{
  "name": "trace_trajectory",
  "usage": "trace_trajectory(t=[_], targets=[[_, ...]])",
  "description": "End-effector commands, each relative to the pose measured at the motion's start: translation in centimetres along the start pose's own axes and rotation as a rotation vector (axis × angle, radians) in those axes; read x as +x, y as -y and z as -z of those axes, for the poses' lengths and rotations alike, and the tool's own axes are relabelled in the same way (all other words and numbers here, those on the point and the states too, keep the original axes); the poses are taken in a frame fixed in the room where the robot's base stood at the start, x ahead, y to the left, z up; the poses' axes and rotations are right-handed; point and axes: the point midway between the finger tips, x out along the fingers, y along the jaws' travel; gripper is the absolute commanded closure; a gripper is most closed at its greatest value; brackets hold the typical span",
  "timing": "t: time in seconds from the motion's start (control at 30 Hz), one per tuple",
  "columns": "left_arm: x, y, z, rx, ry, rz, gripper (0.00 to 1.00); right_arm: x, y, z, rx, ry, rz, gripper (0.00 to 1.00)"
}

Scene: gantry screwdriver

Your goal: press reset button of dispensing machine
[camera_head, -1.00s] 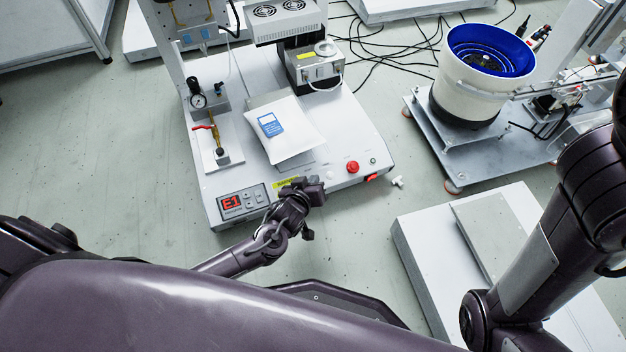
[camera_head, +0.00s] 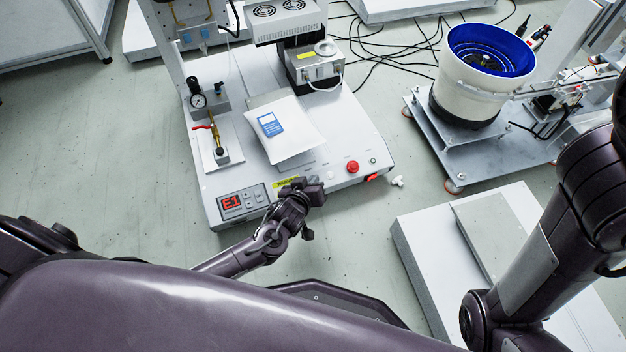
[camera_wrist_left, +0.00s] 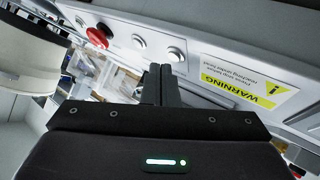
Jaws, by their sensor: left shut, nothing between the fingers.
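The dispensing machine (camera_head: 350,120) stands in front of me with a sloped front panel. Its display (camera_head: 231,202) reads E1 in red. A red knob (camera_head: 353,167) and a round pale button (camera_head: 330,175) sit right of my left gripper (camera_head: 318,188). That gripper is shut and empty, close to the panel. In the left wrist view, its fingertips (camera_wrist_left: 160,70) are just below a round silver button (camera_wrist_left: 175,54); I cannot tell whether they touch it. Another silver button (camera_wrist_left: 138,41) and the red knob (camera_wrist_left: 98,36) lie to the left. No reset label is readable. My right gripper is out of view.
A yellow warning label (camera_wrist_left: 267,95) is right of the buttons in the left wrist view. A white bag (camera_head: 290,140) lies on the machine. A bowl feeder (camera_head: 475,90) and a low white platform (camera_head: 420,240) stand to the right. Cables (camera_head: 385,45) lie on the floor behind.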

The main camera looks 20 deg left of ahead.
Motion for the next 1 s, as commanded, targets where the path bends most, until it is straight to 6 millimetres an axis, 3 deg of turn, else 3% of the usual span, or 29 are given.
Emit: trace_trajectory(t=[1.0], targets=[[0.62,0.42,-0.41,-0.001,0.0,0.0,1.0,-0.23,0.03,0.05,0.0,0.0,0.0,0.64]])
